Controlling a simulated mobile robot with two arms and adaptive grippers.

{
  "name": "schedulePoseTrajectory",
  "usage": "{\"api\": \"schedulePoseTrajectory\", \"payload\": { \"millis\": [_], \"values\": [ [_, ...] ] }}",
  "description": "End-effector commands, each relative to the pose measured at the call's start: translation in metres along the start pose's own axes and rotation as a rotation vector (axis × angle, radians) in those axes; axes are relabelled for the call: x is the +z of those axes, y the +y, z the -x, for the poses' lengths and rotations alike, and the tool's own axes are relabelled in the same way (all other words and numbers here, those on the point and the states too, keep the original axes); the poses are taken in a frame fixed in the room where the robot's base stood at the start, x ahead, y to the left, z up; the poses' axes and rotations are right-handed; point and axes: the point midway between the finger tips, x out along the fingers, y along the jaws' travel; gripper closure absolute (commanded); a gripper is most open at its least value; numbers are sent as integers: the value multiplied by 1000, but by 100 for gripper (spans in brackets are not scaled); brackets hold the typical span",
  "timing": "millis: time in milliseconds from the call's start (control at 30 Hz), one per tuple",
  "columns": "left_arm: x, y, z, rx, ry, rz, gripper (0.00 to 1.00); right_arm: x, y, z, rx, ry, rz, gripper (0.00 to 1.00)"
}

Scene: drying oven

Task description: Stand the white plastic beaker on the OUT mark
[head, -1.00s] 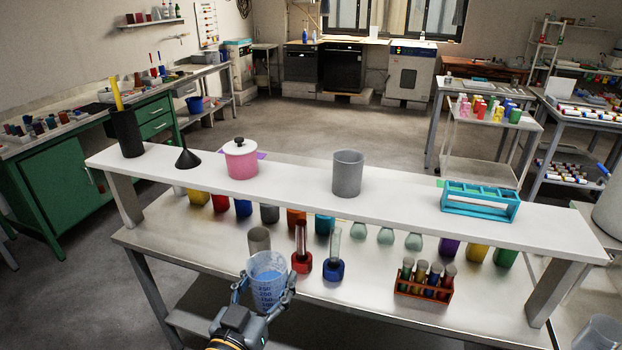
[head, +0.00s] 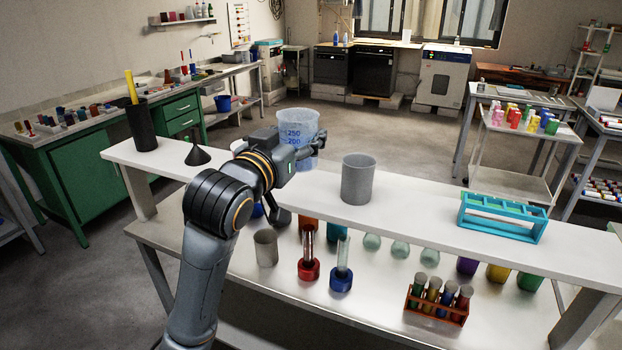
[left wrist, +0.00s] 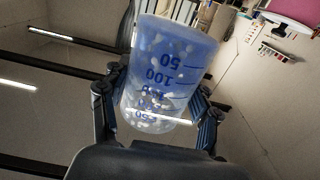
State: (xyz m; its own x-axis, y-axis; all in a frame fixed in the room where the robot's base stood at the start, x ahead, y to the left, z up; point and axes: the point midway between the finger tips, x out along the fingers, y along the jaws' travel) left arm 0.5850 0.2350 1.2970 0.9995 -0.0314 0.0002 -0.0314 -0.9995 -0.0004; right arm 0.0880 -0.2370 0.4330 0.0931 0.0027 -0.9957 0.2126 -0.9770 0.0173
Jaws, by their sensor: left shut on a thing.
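The white, see-through plastic beaker (head: 296,126) with blue volume marks is held in my left gripper (head: 300,150). It looks about upright in the head view, above the raised white shelf. In the left wrist view the beaker (left wrist: 165,75) sits between the two fingers, which press on its sides. I cannot make out the OUT mark. My right gripper is not in view.
On the shelf (head: 415,200) stand a black cone (head: 197,150), a grey cup (head: 359,180) and a turquoise rack (head: 502,215). My arm mostly hides the pink pot. Below are tubes in holders and an orange rack (head: 437,300). Shelf between cup and turquoise rack is clear.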

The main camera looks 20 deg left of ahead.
Motion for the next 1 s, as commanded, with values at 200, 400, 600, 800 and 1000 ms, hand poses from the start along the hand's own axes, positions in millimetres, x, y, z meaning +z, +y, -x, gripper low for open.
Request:
{"api": "schedulePoseTrajectory", "payload": {
  "millis": [200, 400, 600, 800, 1000],
  "values": [
    [19, -15, -44, -3, -6, 1, 82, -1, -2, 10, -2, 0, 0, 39],
    [46, -27, -87, -1, -7, 2, 82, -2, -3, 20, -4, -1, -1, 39],
    [78, -35, -112, -1, -3, 0, 82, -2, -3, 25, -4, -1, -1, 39],
    [91, -38, -122, 0, -1, 0, 82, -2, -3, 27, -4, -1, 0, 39],
    [114, -39, -126, 0, -5, 1, 82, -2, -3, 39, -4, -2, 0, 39]
  ]
}}
